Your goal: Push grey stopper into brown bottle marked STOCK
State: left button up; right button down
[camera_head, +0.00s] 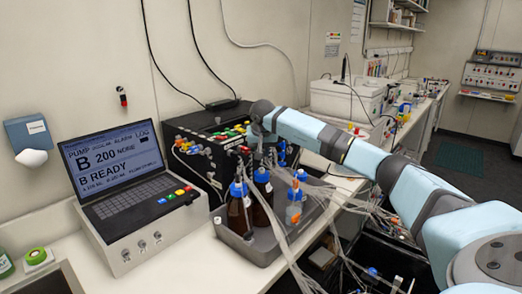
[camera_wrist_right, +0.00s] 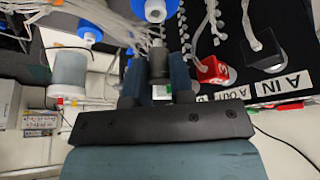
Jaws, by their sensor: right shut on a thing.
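My right gripper (camera_wrist_right: 157,78) is shut on a dark grey piece, which looks like the grey stopper (camera_wrist_right: 158,60), between its two fingers. In the head view my right arm reaches in from the right, and its wrist hangs above the back of the grey tray. The stopper cannot be made out there. Brown bottles (camera_head: 239,217) with blue tops stand upright in the tray; another brown bottle (camera_head: 262,190) is just behind. No STOCK marking is readable, so I cannot tell which bottle bears it. My left gripper is not in view.
The grey tray (camera_head: 232,240) also holds a clear bottle (camera_head: 294,212) with an orange band. Clear tubes run across its right side. A black control box (camera_head: 205,160) with connectors stands behind, and a pump console (camera_head: 150,225) at left.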

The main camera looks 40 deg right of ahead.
notch_tip(320, 180, down, 2)
jog(key=shift+f+b, duration=0.25)
jog(key=shift+b, duration=0.65)
jog(key=shift+r, duration=0.15)
jog(key=shift+p, duration=0.85)
jog(key=shift+f, duration=1.1)
dwell(1.0)
jog(key=c, duration=0.9)
grip_release()
